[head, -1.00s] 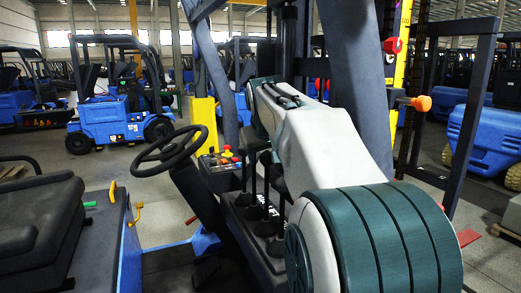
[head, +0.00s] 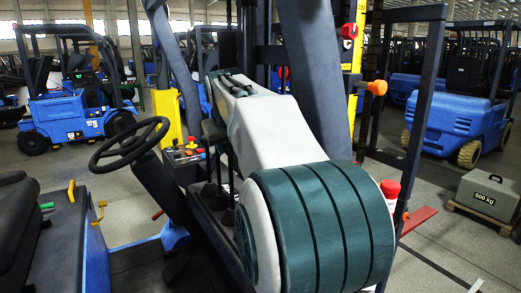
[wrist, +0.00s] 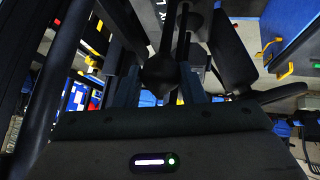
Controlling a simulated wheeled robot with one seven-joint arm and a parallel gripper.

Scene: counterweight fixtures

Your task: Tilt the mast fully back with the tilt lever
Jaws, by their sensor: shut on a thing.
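In the wrist view a lever with a round black knob (wrist: 160,72) sits between the two fingers of my gripper (wrist: 160,82), which is shut on it. In the head view several dark levers (head: 209,190) stand on the console right of the steering wheel. My arm's pale link partly covers them and hides my gripper. Which lever is held cannot be told from the head view. Dark mast uprights (head: 418,110) rise at the right, behind my arm. Their exact tilt is hard to judge.
The steering wheel (head: 130,143) and a control panel with red and yellow buttons (head: 185,152) lie left of the levers. The black seat (head: 18,220) is at the far left. A grey 500 kg weight (head: 489,193) stands on the floor at right. Parked blue forklifts (head: 70,110) fill the background.

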